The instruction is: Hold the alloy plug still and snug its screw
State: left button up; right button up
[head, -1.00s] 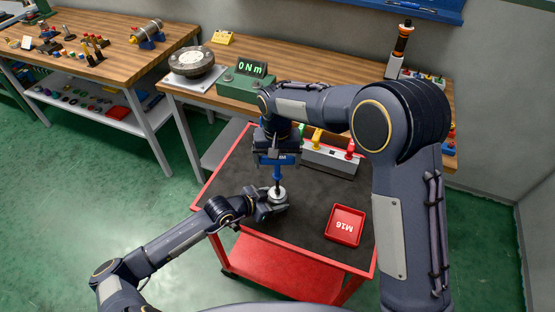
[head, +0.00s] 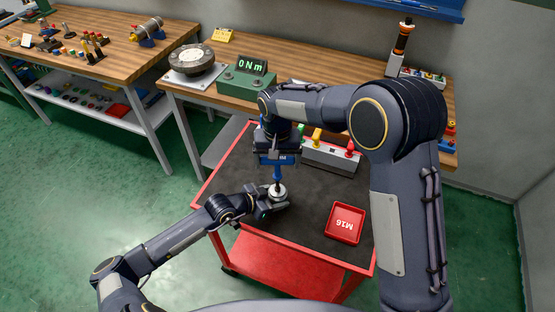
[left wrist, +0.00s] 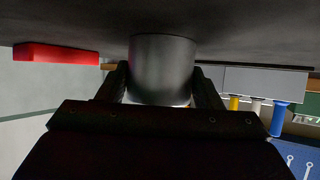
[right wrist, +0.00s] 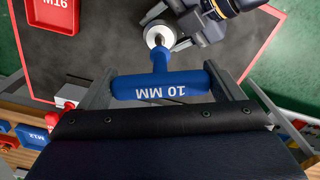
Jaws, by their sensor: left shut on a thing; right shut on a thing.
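The alloy plug (head: 278,191) is a silvery cylinder standing on the dark top of the red cart. My left gripper (head: 265,208) is shut on its sides; in the left wrist view the plug (left wrist: 162,68) sits between both fingers. My right gripper (head: 277,160) is above, shut on the blue handle of a driver marked 10 MM (right wrist: 160,86). The driver's shaft points down, and its tip meets the top of the plug (right wrist: 158,36) near its middle. The screw itself is hidden under the tip.
A grey rack (head: 330,157) with coloured handles stands at the cart's back. A green box reading 0 Nm (head: 247,80) sits on the bench behind.

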jog(key=shift+f, duration=0.15)
jog(key=m, duration=0.4)
jog(key=shift+m, duration=1)
jog(key=shift+f+m, duration=0.15)
jog(key=shift+m, duration=0.35)
jog(key=shift+s+n, duration=0.1)
jog(key=shift+n, duration=0.4)
jog(key=shift+r, duration=2.75)
